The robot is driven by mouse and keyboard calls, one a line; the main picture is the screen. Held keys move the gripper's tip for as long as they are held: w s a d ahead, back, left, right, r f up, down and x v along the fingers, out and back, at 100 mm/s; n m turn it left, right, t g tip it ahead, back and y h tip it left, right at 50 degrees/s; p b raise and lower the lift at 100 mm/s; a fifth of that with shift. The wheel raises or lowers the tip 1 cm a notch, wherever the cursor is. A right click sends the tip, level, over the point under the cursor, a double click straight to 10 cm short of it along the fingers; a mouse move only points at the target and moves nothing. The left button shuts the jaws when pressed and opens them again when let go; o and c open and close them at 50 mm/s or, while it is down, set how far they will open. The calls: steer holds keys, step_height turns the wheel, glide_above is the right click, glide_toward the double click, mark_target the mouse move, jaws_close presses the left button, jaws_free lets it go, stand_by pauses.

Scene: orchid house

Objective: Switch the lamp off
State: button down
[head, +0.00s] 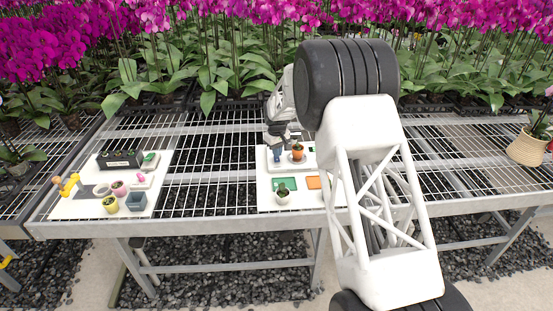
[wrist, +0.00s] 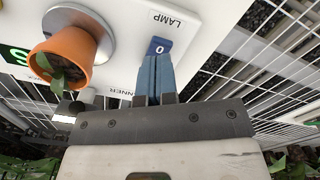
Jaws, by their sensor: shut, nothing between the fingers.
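A blue switch (wrist: 158,46) marked 0 sits on a white panel (wrist: 220,12), beside the printed word LAMP. My gripper (wrist: 152,60) is shut and empty, its blue fingertips at the edge of the switch nearest it. They hide the rest of the switch, and I cannot tell whether they touch it. In the head view my gripper (head: 277,157) is low over the panel at the middle of the bench, left of a potted plant. I cannot make out a lamp for certain or whether it is lit.
An orange pot (wrist: 70,55) with a plant stands on a round silver disc (wrist: 92,18), close left of the fingers. Another board (head: 80,208) with several pots lies left; orchids crowd behind the mesh bench (head: 215,190).

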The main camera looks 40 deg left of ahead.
mark_target(277, 160)
steer(key=shift+f, duration=1.4)
stand_by(1.3)
steer(key=shift+r, duration=3.5)
